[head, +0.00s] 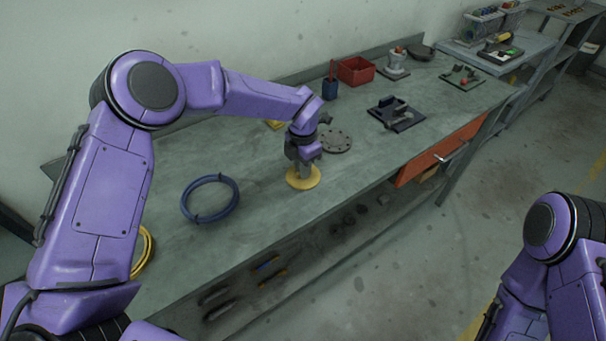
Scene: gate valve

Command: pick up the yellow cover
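The yellow cover (297,183) is a round, flat disc near the front edge of the workbench. My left gripper (304,172) points down at it, with its fingers at the cover's middle. The fingers hide that middle, and I cannot tell whether they are closed on it. The cover seems to lie on or just above the bench top. My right arm shows at the lower right; its gripper is out of the picture.
The workbench (260,215) holds a blue cable coil (236,203), a grey flange disc (336,141), a dark fixture plate (397,120), a red bin (356,70) and a blue cup (330,89). An orange drawer (435,152) is under the bench. The bench top right of the coil is clear.

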